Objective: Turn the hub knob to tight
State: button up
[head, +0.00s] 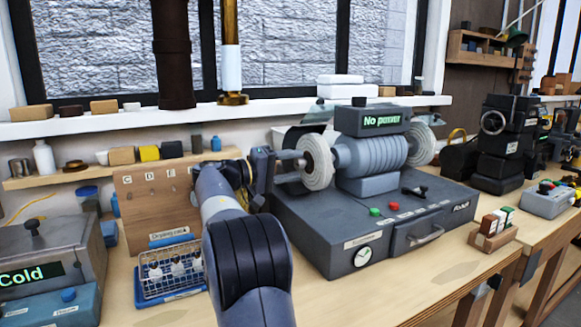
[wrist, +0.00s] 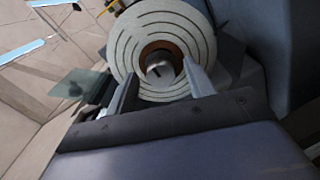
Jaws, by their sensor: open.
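The buffing machine (head: 375,225) stands on the bench, with a pale round wheel (head: 317,163) on its left side. In the wrist view the wheel (wrist: 120,45) faces me, with stitched rings and a brown centre. The hub knob (wrist: 159,72) is a small grey piece with a dark slot at that centre. My gripper (wrist: 160,67) is open, its two fingers to the left and right of the knob, with gaps visible. In the head view my gripper (head: 284,166) is at the left of the wheel, and the knob cannot be made out there.
The machine's display (head: 382,121) reads "No power". A blue wire rack (head: 170,270) and a wooden lettered board (head: 152,200) stand close left of my arm. A small wooden holder (head: 492,238) is at the right. The bench front before the machine is clear.

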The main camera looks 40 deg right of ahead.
jog(key=v, duration=1)
jog(key=shift+a+p, duration=0.4)
jog(key=shift+d, duration=0.15)
jog(key=x, duration=1)
jog(key=shift+s+d+b, duration=0.1)
jog(key=shift+d+b, duration=0.3)
jog(key=shift+a, duration=0.1)
